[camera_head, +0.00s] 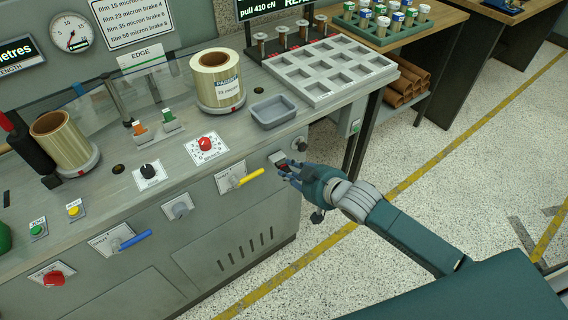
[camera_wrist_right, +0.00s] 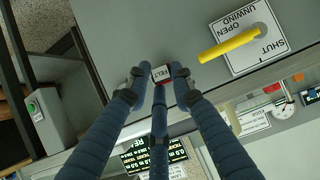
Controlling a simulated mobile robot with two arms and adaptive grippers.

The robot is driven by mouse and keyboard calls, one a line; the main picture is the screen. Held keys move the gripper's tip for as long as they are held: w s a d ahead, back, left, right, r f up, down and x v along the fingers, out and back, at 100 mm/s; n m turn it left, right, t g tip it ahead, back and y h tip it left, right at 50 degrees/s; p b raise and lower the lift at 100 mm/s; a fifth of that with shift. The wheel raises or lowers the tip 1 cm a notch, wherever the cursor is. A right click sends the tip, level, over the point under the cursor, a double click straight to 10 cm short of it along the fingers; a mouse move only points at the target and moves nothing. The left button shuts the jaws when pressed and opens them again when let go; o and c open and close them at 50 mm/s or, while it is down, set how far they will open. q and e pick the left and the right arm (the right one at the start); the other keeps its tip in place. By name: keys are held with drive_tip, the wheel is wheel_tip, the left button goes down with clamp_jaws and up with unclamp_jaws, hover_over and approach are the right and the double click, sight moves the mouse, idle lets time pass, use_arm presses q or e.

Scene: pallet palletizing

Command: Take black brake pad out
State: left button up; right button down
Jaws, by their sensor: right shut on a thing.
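My right gripper (camera_head: 287,170) is at the front panel of the grey machine (camera_head: 240,225), below the tabletop's edge. It is shut on a small pad block (camera_wrist_right: 160,73) with a white label reading "FELT". My left gripper is not in view.
Left of the gripper is a yellow lever (camera_head: 250,178) on the "UNWIND SHUT" plate. A grey tray (camera_head: 273,111) stands empty on the tabletop, near a film roll (camera_head: 216,78) and a compartment rack (camera_head: 330,68). Floor right is clear.

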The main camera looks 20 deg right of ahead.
drive_tip(key=s+p, duration=0.1)
drive_tip(key=s+d, duration=0.1)
drive_tip(key=s, duration=0.1)
drive_tip(key=s+p, duration=0.1)
drive_tip(key=shift+s+d+r+p, duration=0.1)
drive_tip(key=shift+s+d+p, duration=0.1)
drive_tip(key=shift+d+p, duration=0.15)
idle(0.3)
